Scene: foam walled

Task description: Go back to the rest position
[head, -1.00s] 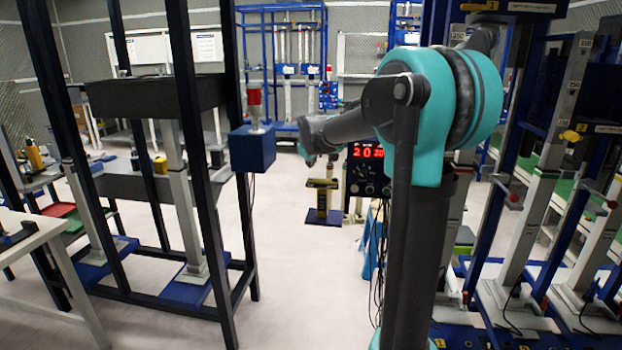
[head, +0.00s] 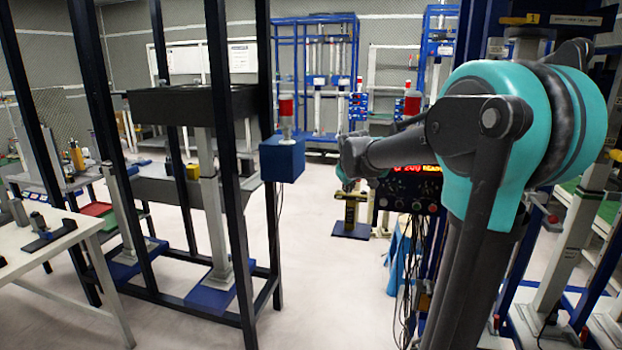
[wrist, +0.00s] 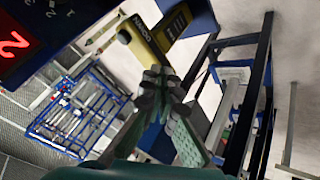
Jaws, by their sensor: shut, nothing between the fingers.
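My gripper (wrist: 163,82) shows in the wrist view with its fingertips together and nothing between them. In the head view my teal and dark grey arm fills the right side, and its forearm reaches left toward the middle; the gripper itself cannot be made out there. Behind the fingers in the wrist view is a yellow and dark device (wrist: 155,35), apparently beyond them; whether they touch it cannot be told.
A control box with red digits (head: 415,185) stands behind my forearm. A dark frame (head: 215,150) stands at left, with a blue box (head: 282,160) bearing a red-topped part on its side. A white table (head: 50,245) is at far left. The pale floor (head: 335,290) in the middle is clear.

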